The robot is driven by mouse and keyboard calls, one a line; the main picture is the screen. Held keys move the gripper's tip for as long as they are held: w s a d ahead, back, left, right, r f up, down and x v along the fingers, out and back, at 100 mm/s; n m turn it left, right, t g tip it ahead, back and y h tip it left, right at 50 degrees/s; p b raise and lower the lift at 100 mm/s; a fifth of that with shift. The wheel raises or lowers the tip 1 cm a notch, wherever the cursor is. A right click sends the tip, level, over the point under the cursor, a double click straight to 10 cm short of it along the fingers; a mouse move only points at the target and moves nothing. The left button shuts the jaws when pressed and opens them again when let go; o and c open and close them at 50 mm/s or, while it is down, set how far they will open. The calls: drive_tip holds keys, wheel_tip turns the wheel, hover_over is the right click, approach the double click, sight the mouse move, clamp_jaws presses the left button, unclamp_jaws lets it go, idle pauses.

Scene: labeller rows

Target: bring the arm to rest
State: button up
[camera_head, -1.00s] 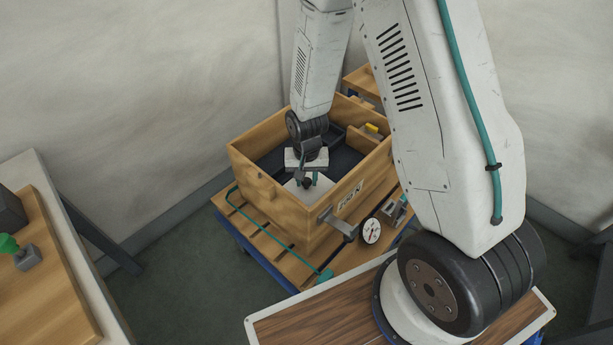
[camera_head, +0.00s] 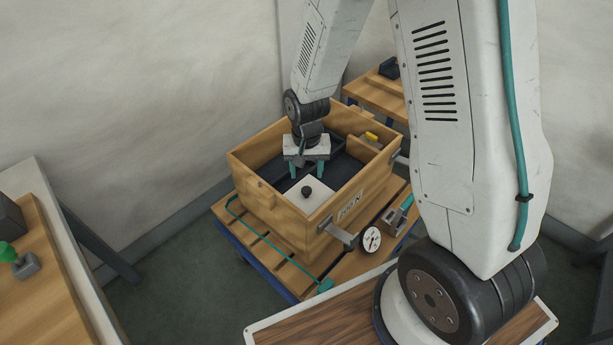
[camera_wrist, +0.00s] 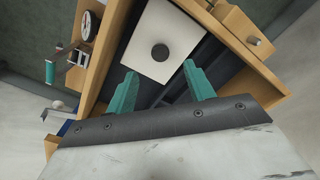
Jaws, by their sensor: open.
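My gripper (camera_head: 306,171) is open and empty above the inside of a wooden box (camera_head: 275,208). Its two teal fingers stand apart and also show in the wrist view (camera_wrist: 160,82). A white square plate with a dark round knob (camera_head: 306,191) lies in the box, below and in front of the fingers. In the wrist view the plate (camera_wrist: 147,30) is beyond the fingertips, and I see no contact. My arm reaches down into view from the upper right.
The box stands on a slatted wooden cart (camera_head: 262,250) with a round dial (camera_head: 371,240) and a teal-handled clamp (camera_head: 398,214). The box walls rise around my gripper. A wooden bench (camera_head: 375,100) stands behind, and another table (camera_head: 50,270) is at left.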

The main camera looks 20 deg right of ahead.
drive_tip(key=shift+r, duration=0.1)
idle(0.5)
drive_tip(key=s+d+r+n, duration=0.1)
drive_tip(key=s+r+n, duration=0.1)
drive_tip(key=s+r, duration=1)
drive_tip(key=s+d+r+n+t, duration=0.1)
drive_tip(key=s+d+r+n, duration=0.1)
drive_tip(key=s+r, duration=0.9)
wheel_tip(320, 180, up, 7)
drive_tip(key=shift+s+f+n, duration=0.2)
drive_tip(key=shift+s+n, duration=0.1)
drive_tip(key=shift+s, duration=0.05)
